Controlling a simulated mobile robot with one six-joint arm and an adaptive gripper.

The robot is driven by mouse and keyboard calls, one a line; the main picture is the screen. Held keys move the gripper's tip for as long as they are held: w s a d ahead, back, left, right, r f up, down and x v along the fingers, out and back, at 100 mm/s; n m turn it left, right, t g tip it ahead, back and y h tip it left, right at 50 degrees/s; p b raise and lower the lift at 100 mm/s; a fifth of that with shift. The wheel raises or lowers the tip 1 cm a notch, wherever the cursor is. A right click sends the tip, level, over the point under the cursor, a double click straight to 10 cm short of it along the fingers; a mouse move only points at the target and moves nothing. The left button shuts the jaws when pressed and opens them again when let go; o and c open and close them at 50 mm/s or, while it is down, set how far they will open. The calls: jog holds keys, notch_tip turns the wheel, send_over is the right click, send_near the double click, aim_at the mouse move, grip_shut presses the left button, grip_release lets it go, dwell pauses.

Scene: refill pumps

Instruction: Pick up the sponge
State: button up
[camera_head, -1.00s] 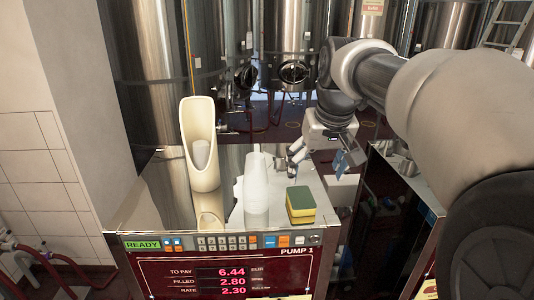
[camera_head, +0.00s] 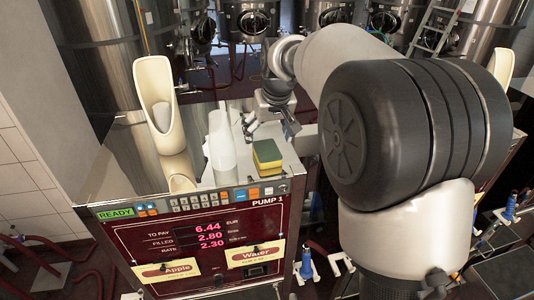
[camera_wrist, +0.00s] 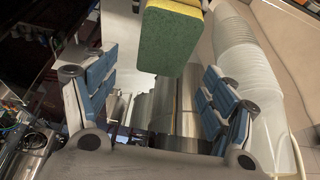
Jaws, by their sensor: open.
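The sponge (camera_head: 267,154), yellow with a green scouring side, stands on the steel pump top near its right front edge, right of a stack of clear cups. It also shows at the top middle of the wrist view (camera_wrist: 171,38), green face toward the camera. My gripper (camera_head: 272,117) is behind the sponge in the head view, apart from it. In the wrist view my gripper (camera_wrist: 155,95) has its blue-padded fingers spread wide, with nothing between the pads. The sponge appears beyond the fingertips, between their lines. My arm covers the right side of the head view.
The stack of clear cups (camera_head: 221,143) is close on the sponge's left and also shows in the wrist view (camera_wrist: 250,85). A cream scoop-shaped holder (camera_head: 157,100) stands further left. The pump's front panel (camera_head: 200,245) drops below the edge. Steel tanks stand behind.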

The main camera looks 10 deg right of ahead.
aim_at(266, 147)
jog(key=x, duration=0.5)
jog(key=shift+s+a+f, duration=0.15)
jog(key=shift+s, duration=0.05)
jog(key=shift+s, duration=0.1)
jog(key=shift+c, duration=0.3)
jog(key=c, duration=0.7)
